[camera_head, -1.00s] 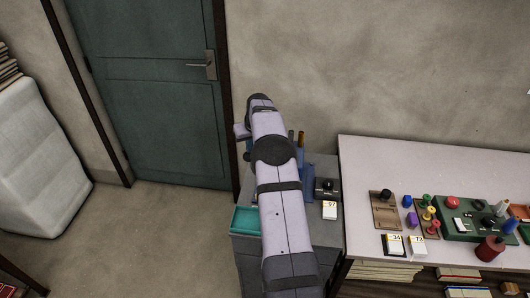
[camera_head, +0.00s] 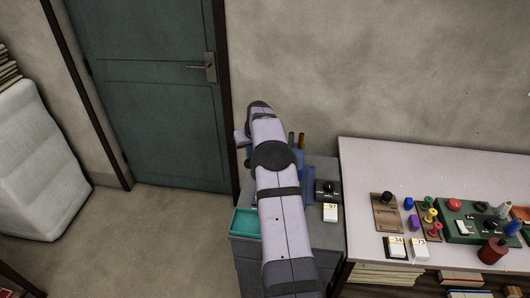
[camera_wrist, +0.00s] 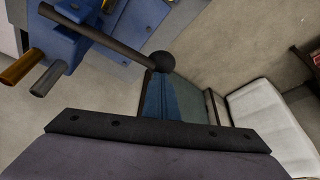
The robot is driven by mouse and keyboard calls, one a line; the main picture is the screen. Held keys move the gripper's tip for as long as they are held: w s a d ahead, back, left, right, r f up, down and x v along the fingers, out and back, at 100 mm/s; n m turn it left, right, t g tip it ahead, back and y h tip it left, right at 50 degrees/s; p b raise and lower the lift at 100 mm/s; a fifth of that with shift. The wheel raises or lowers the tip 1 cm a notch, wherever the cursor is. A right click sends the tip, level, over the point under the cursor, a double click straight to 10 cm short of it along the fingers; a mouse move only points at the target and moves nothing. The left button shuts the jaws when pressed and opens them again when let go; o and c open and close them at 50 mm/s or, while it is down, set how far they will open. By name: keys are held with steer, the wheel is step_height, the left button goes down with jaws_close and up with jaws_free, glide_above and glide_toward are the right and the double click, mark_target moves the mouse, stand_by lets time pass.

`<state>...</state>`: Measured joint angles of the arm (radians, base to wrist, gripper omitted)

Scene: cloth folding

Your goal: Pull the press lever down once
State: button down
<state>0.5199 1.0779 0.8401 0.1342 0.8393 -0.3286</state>
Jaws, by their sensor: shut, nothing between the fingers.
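The press shows as a blue body (camera_wrist: 85,20) at the upper left of the wrist view. Its dark lever (camera_wrist: 105,43) runs slantwise to a round black knob (camera_wrist: 163,62). My gripper (camera_wrist: 162,77) shows as narrow blue fingers, shut and empty, rising past the black edge of my wrist. Their tips lie just below the knob in the picture; I cannot tell whether they touch it. In the head view my arm covers most of the press, and only a blue part (camera_head: 299,160) shows beside it. The lever and fingertips are hidden there.
Two rods, brown (camera_wrist: 22,66) and grey (camera_wrist: 50,78), stand out near the press. A teal tray (camera_head: 245,223), a small black-knobbed device (camera_head: 328,188) and a 97 card (camera_head: 331,213) share its stand. A crowded white table (camera_head: 420,165) is to the right.

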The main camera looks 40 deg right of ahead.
step_height(320, 180, up, 7)
steer(key=p, duration=0.4)
steer(key=shift+f+p, duration=0.2)
steer(key=shift+p, duration=0.1)
stand_by(0.6)
steer(key=s+a+r+n+g+y+b, duration=0.1)
steer(key=s+a, duration=0.5)
steer(key=a, duration=0.4)
steer(key=s+a+r+g+b, duration=0.1)
steer(key=s+a, duration=0.5)
steer(key=a, duration=0.3)
steer(key=s+a+f+n+g+b, duration=0.1)
steer(key=s+a, duration=0.5)
steer(key=s, duration=0.6)
steer(key=s+a+f+n+g, duration=0.1)
steer(key=s+a+f, duration=0.2)
steer(key=s, duration=1)
steer(key=a, duration=0.3)
steer(key=shift+s+f+b, duration=0.15)
steer(key=shift+s+b, duration=0.1)
steer(key=shift+b, duration=0.15)
